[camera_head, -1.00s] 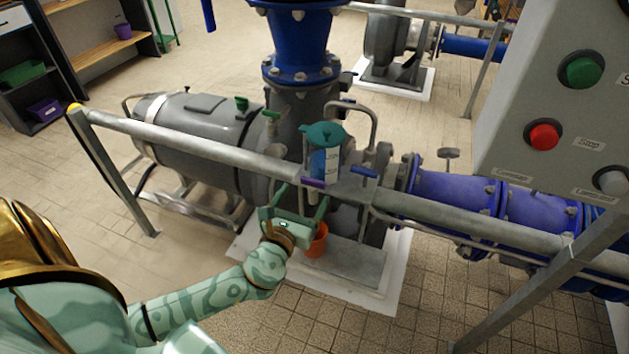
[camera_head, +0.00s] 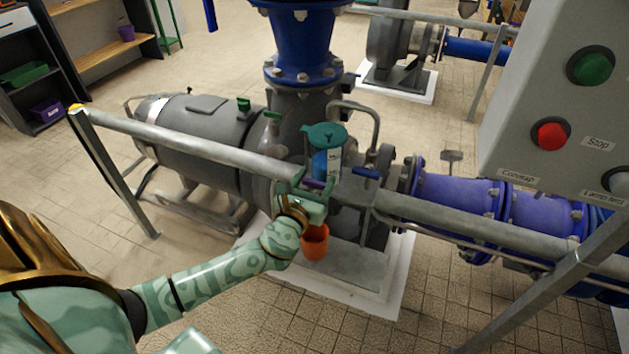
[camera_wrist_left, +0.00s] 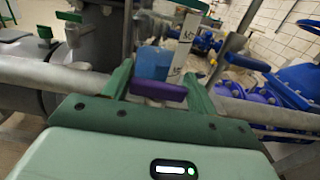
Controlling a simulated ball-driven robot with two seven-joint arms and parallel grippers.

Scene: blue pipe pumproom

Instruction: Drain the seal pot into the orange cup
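The seal pot (camera_head: 326,160) is a clear vessel with blue liquid and a teal lid, standing behind the grey rail. It also shows in the left wrist view (camera_wrist_left: 152,63). A purple valve handle (camera_wrist_left: 158,90) sits below it. My left gripper (camera_head: 316,188) is at this handle. In the wrist view its two green fingers (camera_wrist_left: 158,86) stand apart, one at each end of the handle; whether they touch it I cannot tell. The orange cup (camera_head: 314,243) stands upright below the gripper, above the grey pump base. My right gripper is not in view.
A grey rail (camera_head: 200,146) runs across the front of the pump. A blue-handled valve (camera_head: 366,173) is just right of the purple one. A control box (camera_head: 560,100) with green and red buttons fills the upper right. Tiled floor is free in front.

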